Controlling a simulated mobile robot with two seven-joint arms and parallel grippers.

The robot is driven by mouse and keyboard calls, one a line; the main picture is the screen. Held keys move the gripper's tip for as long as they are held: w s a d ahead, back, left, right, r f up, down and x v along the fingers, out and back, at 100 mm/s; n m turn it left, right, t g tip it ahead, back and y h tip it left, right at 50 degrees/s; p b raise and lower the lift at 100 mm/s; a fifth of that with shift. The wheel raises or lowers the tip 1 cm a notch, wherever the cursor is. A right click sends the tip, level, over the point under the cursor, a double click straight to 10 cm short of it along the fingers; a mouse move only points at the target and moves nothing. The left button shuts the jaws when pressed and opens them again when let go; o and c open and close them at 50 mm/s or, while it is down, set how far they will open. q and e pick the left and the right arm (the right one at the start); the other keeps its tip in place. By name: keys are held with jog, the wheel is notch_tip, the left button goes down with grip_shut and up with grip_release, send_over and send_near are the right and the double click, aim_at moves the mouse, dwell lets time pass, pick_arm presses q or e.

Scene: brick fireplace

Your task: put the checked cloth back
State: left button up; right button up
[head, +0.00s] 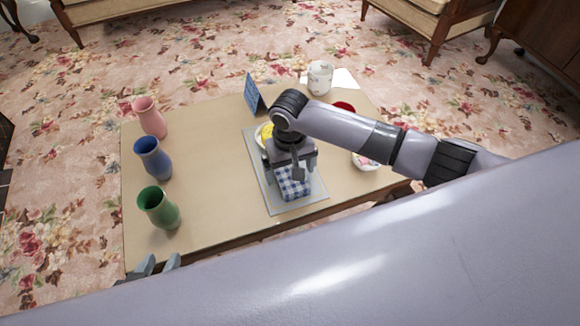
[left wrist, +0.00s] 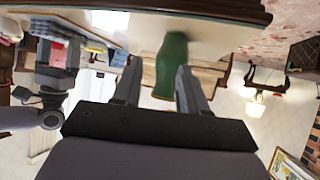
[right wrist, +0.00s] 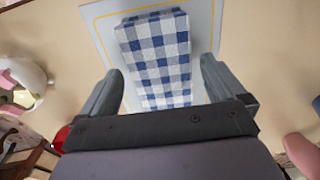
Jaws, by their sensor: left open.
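The blue-and-white checked cloth (head: 292,188) is a folded block on a grey mat (head: 283,208) with a yellow line. In the right wrist view the cloth (right wrist: 158,60) lies between the spread fingers of my right gripper (right wrist: 162,65), with mat showing between it and the right finger. In the head view my right gripper (head: 290,170) is just over the cloth and hides part of it. My left gripper (head: 158,264) is open and empty at the table's near left edge. The left wrist view shows the green vase (left wrist: 171,65) beyond its fingers (left wrist: 158,72).
On the table (head: 215,210) stand a pink vase (head: 149,117), a blue vase (head: 153,158) and the green vase at left. A blue card (head: 254,94), a white jar (head: 320,77) and bowls are behind and right. The table between vases and mat is clear.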

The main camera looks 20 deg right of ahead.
notch_tip(320, 180, up, 5)
jog(key=shift+w+f+p, duration=0.1)
jog(key=shift+p, duration=0.9)
notch_tip(320, 180, up, 6)
jog(key=p, duration=0.2)
jog(key=s+a+f+n+t+y, duration=0.2)
jog(key=s+a+f+t+y, duration=0.1)
jog(key=s+a+t+y, duration=0.4)
pick_arm(q)
jog(key=shift+s+a+n+g+y, duration=0.2)
jog(key=shift+s+a, duration=0.15)
jog(key=shift+a, duration=0.25)
jog(key=shift+s+a+n+g+y, duration=0.1)
jog(key=shift+s+a+g+y, duration=0.15)
jog(key=shift+a, duration=0.3)
pick_arm(e)
jog(key=s+d+f+t+h, duration=0.3)
jog(key=s+d, duration=0.6)
jog(key=d, duration=0.3)
jog(key=shift+s+d+f+h, duration=0.15)
jog(key=shift+s+f+h, duration=0.15)
jog(key=shift+f+h, duration=0.5)
pick_arm(q)
jog(key=shift+r, duration=0.1)
